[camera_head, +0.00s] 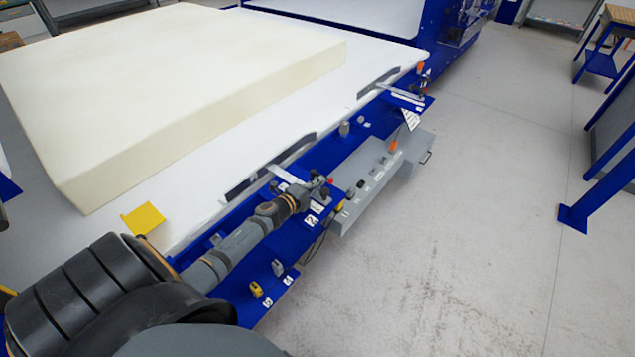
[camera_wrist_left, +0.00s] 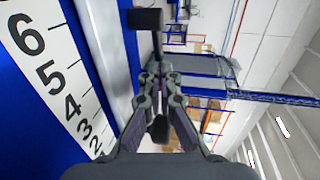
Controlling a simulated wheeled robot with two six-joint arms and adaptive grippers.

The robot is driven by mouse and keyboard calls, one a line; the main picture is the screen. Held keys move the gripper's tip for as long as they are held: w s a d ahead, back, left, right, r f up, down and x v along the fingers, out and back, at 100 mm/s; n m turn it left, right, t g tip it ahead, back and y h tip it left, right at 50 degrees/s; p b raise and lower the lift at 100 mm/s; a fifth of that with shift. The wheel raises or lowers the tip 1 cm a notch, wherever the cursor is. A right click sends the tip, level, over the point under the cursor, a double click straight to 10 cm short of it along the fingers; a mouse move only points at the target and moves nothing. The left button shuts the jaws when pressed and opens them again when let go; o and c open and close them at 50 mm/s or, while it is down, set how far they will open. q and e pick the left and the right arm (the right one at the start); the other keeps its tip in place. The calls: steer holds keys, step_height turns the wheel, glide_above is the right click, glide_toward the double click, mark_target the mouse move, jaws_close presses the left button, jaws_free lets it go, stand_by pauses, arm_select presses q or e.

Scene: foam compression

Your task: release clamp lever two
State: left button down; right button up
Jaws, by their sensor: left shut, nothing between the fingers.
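My left gripper (camera_head: 318,187) is over the blue side rail (camera_head: 345,150), at the nearer clamp (camera_head: 287,175), close to a white label (camera_head: 312,220) that seems to read 2. In the left wrist view the left gripper (camera_wrist_left: 157,78) is shut with nothing between its fingers. A black block on a short dark stem (camera_wrist_left: 145,18) stands just beyond the fingertips; I cannot tell whether they touch. The clamp's lever is mostly hidden by the gripper. A second clamp (camera_head: 405,96) with an orange tip sits farther along the rail. My right gripper is out of view.
A cream foam block (camera_head: 170,90) lies on the white table (camera_head: 215,170). A yellow piece (camera_head: 143,218) is at its near edge. A grey control box (camera_head: 375,180) hangs beside the rail. A numbered scale (camera_wrist_left: 62,75) runs along the left.

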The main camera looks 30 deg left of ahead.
arm_select(q)
steer(key=shift+w+d, duration=0.1)
steer(key=shift+w, duration=0.15)
steer(key=shift+d, duration=0.1)
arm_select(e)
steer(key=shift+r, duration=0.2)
arm_select(q)
steer(key=shift+w+d+p, duration=0.1)
steer(key=shift+w+p, duration=0.15)
steer(key=shift+p, duration=0.15)
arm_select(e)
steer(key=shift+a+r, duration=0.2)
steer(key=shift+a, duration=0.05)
arm_select(q)
steer(key=shift+w+d+p, duration=0.3)
steer(key=shift+w+p, duration=0.05)
steer(key=shift+w, duration=0.35)
steer(key=shift+w+d, duration=0.15)
steer(key=shift+w, duration=0.5)
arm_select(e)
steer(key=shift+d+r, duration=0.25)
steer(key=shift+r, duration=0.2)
arm_select(q)
steer(key=shift+w, duration=0.1)
